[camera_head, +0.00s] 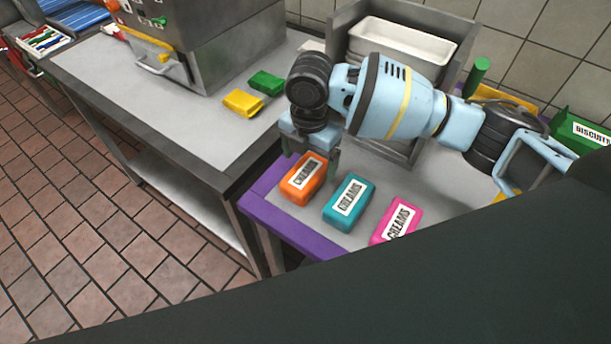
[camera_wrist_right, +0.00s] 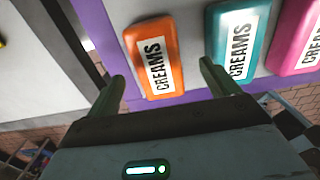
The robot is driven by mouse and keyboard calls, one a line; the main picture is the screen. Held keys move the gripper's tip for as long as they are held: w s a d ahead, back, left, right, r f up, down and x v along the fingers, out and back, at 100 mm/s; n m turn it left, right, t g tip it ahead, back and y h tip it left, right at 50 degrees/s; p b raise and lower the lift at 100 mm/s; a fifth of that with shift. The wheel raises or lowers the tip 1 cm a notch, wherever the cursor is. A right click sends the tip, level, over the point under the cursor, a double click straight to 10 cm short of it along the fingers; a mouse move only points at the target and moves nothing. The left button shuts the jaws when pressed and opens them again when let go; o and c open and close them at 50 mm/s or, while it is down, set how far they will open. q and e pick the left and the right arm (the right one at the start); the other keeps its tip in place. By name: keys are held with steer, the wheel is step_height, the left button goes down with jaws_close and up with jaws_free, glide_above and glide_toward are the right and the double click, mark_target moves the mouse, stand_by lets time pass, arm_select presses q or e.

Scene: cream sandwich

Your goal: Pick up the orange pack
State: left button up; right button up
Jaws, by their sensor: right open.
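The orange pack (camera_head: 299,186), labelled CREAMS, lies on the purple-edged table, leftmost in a row with a teal pack (camera_head: 349,203) and a pink pack (camera_head: 397,221). My right gripper (camera_head: 307,158) is at the orange pack's far end in the head view, hiding part of it. In the right wrist view the orange pack (camera_wrist_right: 172,77) lies ahead, between the lines of the two open fingers (camera_wrist_right: 163,85). The right finger overlaps the edge of the teal pack (camera_wrist_right: 222,58). I cannot tell whether the fingers touch the orange pack. My left gripper does not show.
A grey worktop (camera_head: 150,110) stands to the left with yellow (camera_head: 243,103) and green (camera_head: 266,82) packs beside a metal machine. A metal rack with a white tray (camera_head: 404,42) stands behind my right arm. A dark surface fills the lower right.

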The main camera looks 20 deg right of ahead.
mark_target(306, 172)
steer(key=shift+a+f, duration=0.2)
steer(key=shift+f, duration=1.1)
steer(key=shift+a+f, duration=0.15)
steer(key=shift+f, duration=1.1)
steer(key=c, duration=1.1)
steer(key=shift+r, duration=5.05)
